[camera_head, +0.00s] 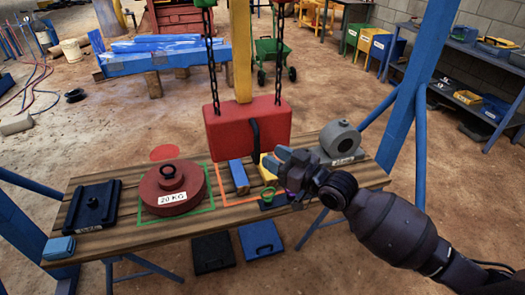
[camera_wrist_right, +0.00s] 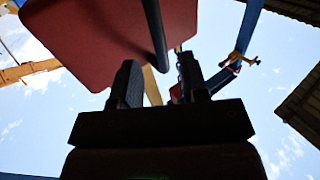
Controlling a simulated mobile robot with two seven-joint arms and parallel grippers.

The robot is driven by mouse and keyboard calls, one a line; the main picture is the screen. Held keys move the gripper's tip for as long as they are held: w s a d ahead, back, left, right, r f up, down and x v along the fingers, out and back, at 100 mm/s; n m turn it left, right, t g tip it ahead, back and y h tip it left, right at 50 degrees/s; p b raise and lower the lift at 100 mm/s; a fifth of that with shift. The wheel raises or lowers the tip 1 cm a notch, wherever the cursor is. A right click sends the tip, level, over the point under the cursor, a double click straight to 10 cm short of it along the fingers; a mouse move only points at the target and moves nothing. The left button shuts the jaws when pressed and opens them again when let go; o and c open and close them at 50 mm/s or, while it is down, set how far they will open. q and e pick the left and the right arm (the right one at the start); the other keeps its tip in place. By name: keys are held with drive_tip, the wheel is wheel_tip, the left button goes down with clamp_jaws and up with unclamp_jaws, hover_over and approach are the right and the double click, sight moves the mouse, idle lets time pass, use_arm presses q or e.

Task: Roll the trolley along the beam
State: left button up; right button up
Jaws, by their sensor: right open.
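A red block (camera_head: 247,130) with a black upright handle (camera_head: 256,140) on its front hangs on two dark chains (camera_head: 213,65) above the wooden table. The trolley and its beam are not clearly in view in the head view. My right gripper (camera_head: 284,163) is open and empty, just right of and below the handle. In the right wrist view the gripper (camera_wrist_right: 158,78) points up with its two fingers apart. The red block (camera_wrist_right: 95,35) and handle (camera_wrist_right: 155,35) show beyond the fingertips; I cannot tell whether they touch. My left gripper is not in view.
A blue post (camera_head: 412,105) stands right of the table. Behind are a green cart (camera_head: 271,52) and blue beams (camera_head: 165,58).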

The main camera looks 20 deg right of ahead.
drive_tip(key=shift+v, duration=2.25)
drive_tip(key=s+d+f+m+h, duration=0.1)
drive_tip(key=s+d+f+h, duration=0.2)
drive_tip(key=f, duration=0.4)
drive_tip(key=s+d+f+m+h, duration=0.1)
drive_tip(key=s+d+f+h, duration=0.1)
drive_tip(key=s+f+h, duration=0.35)
drive_tip(key=s+d+f+m+g+h, duration=0.1)
drive_tip(key=s+f+m+g, duration=0.2)
drive_tip(key=s+f, duration=0.8)
drive_tip(key=shift+f+m+h, duration=0.3)
drive_tip(key=shift+m+h, duration=0.05)
drive_tip(key=shift+m, duration=0.05)
